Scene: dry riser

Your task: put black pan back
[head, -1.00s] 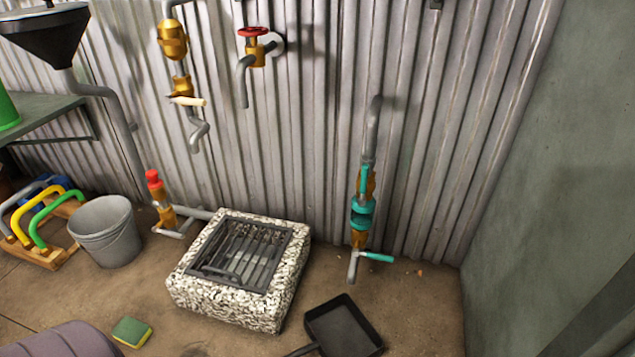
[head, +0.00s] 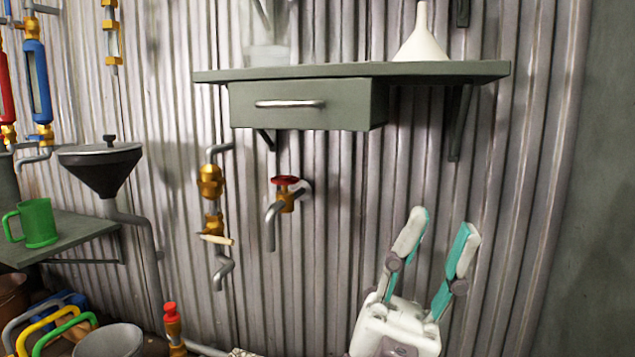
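The black pan is not in the head view now.
The shelf carries a white funnel (head: 424,38) and a drawer (head: 300,104) below. A red-handled tap (head: 284,190) and brass valve pipe (head: 211,185) are left of my gripper. A green mug (head: 38,224) stands on the left bench (head: 75,238). A bucket (head: 108,342) is below.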

